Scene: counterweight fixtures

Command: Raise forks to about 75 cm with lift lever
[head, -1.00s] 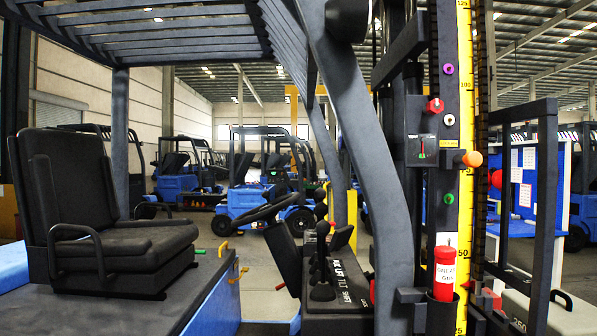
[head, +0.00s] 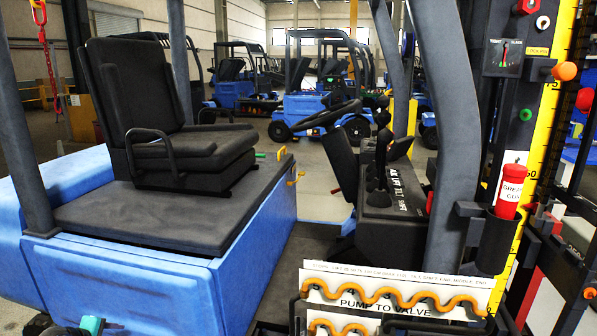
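The blue forklift's control console (head: 395,210) stands right of the seat, with several upright black levers (head: 379,165). Its white lettering includes LIFT, TILT and SHIFT. The levers overlap, so I cannot tell which one is the lift lever. A yellow height scale (head: 548,125) with black marks runs up the mast at the right, partly hidden by fittings. The forks cannot be made out, and their height cannot be read. My gripper is not in view.
The black seat (head: 165,105) sits on the blue body (head: 130,285) at left. A dark post (head: 440,130) rises beside the console. In front are orange hoses (head: 390,295) on a PUMP TO VALVE panel and a red grease tube (head: 509,190). Other forklifts (head: 315,110) stand behind.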

